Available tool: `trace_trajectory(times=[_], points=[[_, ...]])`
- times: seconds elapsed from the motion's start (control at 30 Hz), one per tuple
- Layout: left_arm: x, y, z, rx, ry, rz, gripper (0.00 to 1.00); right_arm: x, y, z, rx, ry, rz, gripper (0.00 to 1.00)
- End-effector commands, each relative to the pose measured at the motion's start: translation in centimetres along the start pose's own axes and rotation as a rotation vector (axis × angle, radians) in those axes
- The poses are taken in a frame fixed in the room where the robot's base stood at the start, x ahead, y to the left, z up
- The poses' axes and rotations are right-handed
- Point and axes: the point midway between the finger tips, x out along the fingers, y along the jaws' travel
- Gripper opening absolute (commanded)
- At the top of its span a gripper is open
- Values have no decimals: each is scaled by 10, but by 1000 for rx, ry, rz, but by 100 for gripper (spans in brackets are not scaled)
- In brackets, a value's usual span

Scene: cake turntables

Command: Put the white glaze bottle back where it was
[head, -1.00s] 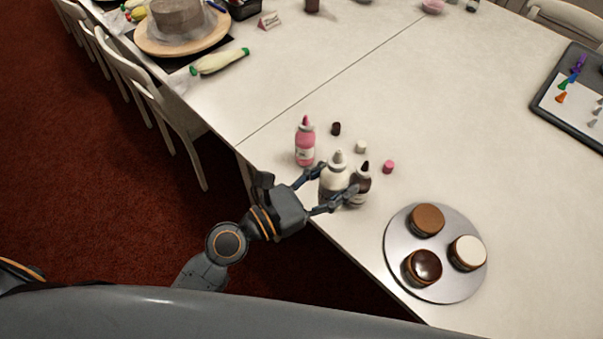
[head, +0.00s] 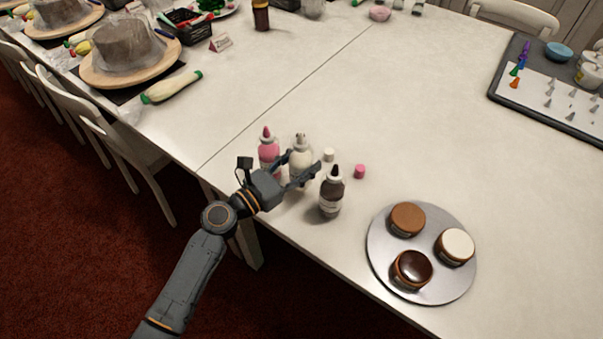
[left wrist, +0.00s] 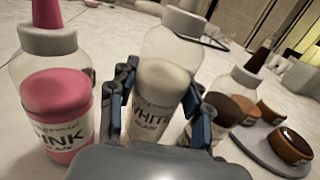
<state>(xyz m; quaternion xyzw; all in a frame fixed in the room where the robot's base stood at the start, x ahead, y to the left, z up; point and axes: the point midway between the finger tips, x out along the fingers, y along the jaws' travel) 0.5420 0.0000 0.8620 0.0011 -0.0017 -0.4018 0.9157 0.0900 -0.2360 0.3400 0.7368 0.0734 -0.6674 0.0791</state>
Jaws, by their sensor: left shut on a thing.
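The white glaze bottle (head: 300,160) stands upright between the fingers of my left gripper (head: 300,172), which is shut on it; I cannot tell whether its base touches the table. Its label shows in the left wrist view (left wrist: 158,100). The pink glaze bottle (head: 268,150) is close on its left, partly hidden by the gripper in the head view; it also shows in the left wrist view (left wrist: 55,110). The chocolate glaze bottle (head: 331,192) stands on its right, nearer the table edge, and also shows in the left wrist view (left wrist: 230,108). My right gripper is not in view.
A white cap (head: 328,155) and a pink cap (head: 360,171) lie behind the bottles. A dark tray (head: 510,75) with piping tips is farther back. The table (head: 400,120) between is clear.

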Motion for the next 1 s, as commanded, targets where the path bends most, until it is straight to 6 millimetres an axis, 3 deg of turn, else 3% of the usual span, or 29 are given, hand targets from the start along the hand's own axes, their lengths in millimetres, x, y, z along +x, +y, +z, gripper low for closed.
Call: trace_trajectory(times=[0.03, 0.13, 0.57, 0.6, 0.7, 1.0], points=[[-1, -2, -14, -6, 2, -1, 36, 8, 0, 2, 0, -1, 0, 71], [-1, -2, -25, -6, 1, 0, 36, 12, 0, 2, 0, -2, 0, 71], [-1, -2, -31, -3, 1, -1, 36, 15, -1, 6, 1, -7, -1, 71], [-1, -2, -30, -3, 3, -1, 55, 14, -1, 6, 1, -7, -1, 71], [-2, -2, -30, -3, 3, -1, 71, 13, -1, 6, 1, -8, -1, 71], [-2, -2, -29, -3, 3, -1, 71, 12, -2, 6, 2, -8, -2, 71]])
